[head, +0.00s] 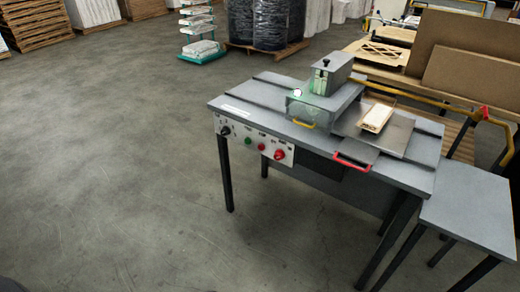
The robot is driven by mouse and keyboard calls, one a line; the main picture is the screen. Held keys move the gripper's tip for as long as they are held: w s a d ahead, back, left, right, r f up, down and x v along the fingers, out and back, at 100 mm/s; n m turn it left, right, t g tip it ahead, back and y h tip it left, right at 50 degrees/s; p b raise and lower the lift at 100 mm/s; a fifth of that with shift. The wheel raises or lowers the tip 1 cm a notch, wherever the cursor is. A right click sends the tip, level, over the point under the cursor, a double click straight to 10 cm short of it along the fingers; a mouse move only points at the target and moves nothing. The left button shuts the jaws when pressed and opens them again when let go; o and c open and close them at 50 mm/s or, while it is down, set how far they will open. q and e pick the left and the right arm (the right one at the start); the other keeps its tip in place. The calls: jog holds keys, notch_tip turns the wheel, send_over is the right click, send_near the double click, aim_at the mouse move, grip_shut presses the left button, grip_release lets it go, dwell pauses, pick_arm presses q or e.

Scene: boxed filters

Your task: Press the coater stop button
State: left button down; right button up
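The coater (230,107) is a grey table-like machine on dark legs, right of the middle in the head view. A white control panel (236,136) is on its front edge at the left. From left to right, the panel has a black rotary switch (225,130), a green button (248,141), a small red button (261,146) and a larger red knob (279,154). The labels are too small to read, so I cannot tell which red control is marked stop. Neither of my grippers is in view.
Open concrete floor (120,170) lies left and in front of the coater. A lower grey side table (470,205) stands at the right. A wooden piece (375,118) lies on the coater near a red handle (352,162). Dark wrapped stacks (272,25) stand behind.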

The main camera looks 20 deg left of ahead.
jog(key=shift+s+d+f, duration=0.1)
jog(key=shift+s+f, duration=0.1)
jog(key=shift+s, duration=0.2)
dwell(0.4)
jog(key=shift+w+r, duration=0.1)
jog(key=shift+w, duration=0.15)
